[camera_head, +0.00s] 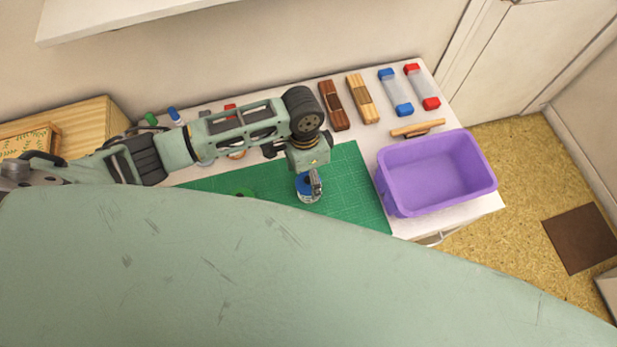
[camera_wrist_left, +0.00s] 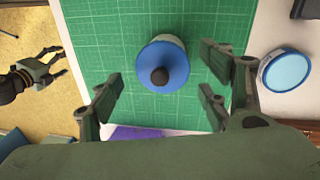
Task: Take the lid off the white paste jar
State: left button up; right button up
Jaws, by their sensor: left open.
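The white paste jar (camera_head: 305,199) stands on the green cutting mat, mostly under my left gripper in the head view. In the left wrist view its round blue lid (camera_wrist_left: 163,82) with a dark knob is on, and a pale strip of the jar body (camera_wrist_left: 160,38) shows behind it. My left gripper (camera_head: 315,186) is over the jar, pointing down. In the left wrist view its two fingers (camera_wrist_left: 160,88) are open, one on each side of the lid and apart from it. My right gripper (camera_wrist_left: 45,68) shows at the left edge of the wrist view, over the floor; its jaw state is unclear.
The green mat (camera_head: 348,160) lies on a white table. A purple bin (camera_head: 432,172) stands to the right. Wooden blocks (camera_head: 334,106), blue-ended (camera_head: 396,92) and red-ended (camera_head: 422,87) clear pieces line the back. A round light-blue-topped container (camera_wrist_left: 288,71) is beside the mat.

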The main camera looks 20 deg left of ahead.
pick_arm(q)
jog(key=shift+s+f, duration=0.15)
jog(key=shift+f, duration=0.35)
jog(key=c, duration=0.9)
jog(key=shift+c, duration=1.2)
jog(key=shift+s+f, duration=0.1)
